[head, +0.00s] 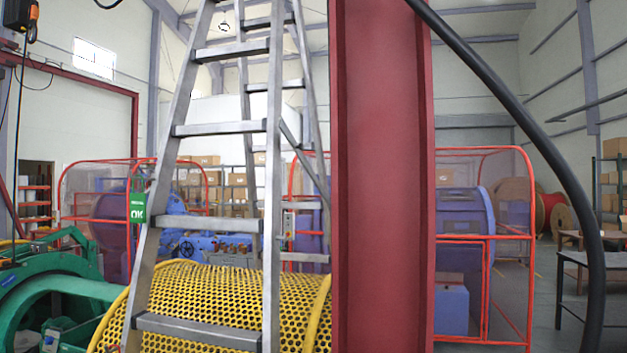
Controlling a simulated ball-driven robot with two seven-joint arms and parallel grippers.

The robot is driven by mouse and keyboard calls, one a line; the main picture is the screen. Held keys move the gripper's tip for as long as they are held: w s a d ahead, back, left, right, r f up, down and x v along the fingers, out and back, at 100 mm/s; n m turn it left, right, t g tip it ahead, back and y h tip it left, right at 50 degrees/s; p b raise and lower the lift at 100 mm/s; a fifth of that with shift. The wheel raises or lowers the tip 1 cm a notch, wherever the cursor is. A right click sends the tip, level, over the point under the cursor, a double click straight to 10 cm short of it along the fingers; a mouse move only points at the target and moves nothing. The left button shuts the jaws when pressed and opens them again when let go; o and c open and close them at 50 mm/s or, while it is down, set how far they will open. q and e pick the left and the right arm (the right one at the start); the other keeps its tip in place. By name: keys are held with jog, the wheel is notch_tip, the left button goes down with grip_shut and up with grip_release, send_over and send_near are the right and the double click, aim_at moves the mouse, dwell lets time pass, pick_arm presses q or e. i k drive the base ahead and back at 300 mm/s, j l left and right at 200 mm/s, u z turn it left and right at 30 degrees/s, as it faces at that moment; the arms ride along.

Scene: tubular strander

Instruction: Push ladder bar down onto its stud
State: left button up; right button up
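A grey metal stepladder (221,129) stands upright and spread open, left of the middle in the head view. A thin bar (297,148) slants down to the right between its front and rear legs. I cannot tell for certain that this is the ladder bar, and I cannot make out a stud or whether the bar sits on one. Neither of my grippers is in view.
A wide red steel column (382,180) stands close, right of the ladder. A thick black hose (548,139) curves down the right side. A yellow perforated guard (222,300) lies behind the ladder's lower steps. Green machinery (50,292) is at lower left. Red-framed guards (483,237) stand farther back.

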aim_at(298, 148)
jog(key=l, duration=0.15)
jog(key=i+l+u, duration=0.1)
jog(key=l, duration=0.25)
jog(key=i+l, duration=0.25)
jog(key=i+l+u, duration=0.15)
jog(key=l, duration=0.3)
jog(key=i+l+u, duration=0.1)
jog(key=l, duration=0.3)
jog(key=i+l+u, duration=0.1)
jog(key=l, duration=0.3)
jog(key=i+l, duration=0.15)
jog(key=l, duration=0.25)
jog(key=j+u, duration=0.05)
